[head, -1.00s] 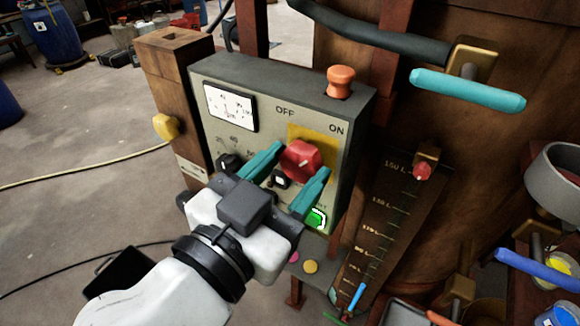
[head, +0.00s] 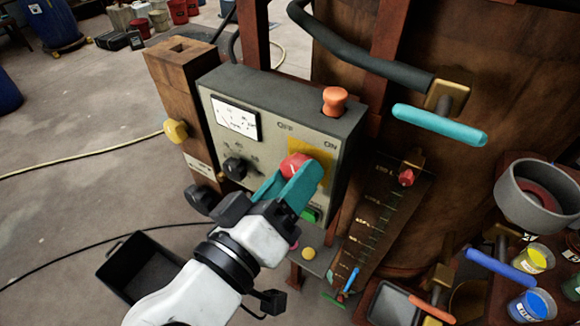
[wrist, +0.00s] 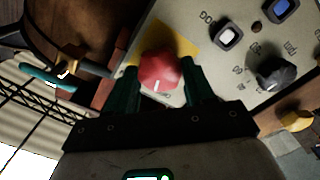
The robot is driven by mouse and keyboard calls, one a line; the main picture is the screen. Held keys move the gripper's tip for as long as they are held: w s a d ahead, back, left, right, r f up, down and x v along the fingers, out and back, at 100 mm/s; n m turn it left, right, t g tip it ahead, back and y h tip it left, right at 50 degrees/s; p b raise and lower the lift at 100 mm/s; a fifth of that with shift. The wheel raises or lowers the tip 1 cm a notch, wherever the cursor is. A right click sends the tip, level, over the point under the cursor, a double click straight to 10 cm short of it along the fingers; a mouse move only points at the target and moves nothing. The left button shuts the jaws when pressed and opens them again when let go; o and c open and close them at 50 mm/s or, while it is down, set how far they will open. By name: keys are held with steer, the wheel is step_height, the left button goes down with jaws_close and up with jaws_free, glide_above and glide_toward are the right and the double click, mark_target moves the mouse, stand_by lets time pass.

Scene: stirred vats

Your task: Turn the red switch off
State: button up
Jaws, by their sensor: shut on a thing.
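The red switch (head: 294,163) is a round-topped knob on a yellow plate (head: 322,160), set in the front of a grey control box (head: 290,85) marked OFF and ON. My gripper (head: 300,176) is at the knob, its teal fingers partly covering it in the head view. In the wrist view the red switch (wrist: 158,70) sits between the two fingers (wrist: 160,82), one on each side, and they are shut on it. A short white mark shows on the knob's face. Which label it points at is hard to tell.
An orange button (head: 335,100) stands on top of the box. A black knob (head: 236,167) and a dial meter (head: 235,118) are to the left, a lit green button (head: 311,213) is below. A teal-handled valve lever (head: 440,124) juts out at the right.

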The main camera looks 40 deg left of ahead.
steer(key=shift+n+p, duration=1.95)
steer(key=shift+n, duration=0.75)
steer(key=o, duration=1)
steer(key=shift+o, duration=0.2)
steer(key=b+v, duration=0.2)
steer(key=v, duration=0.8)
steer(key=shift+s, duration=0.4)
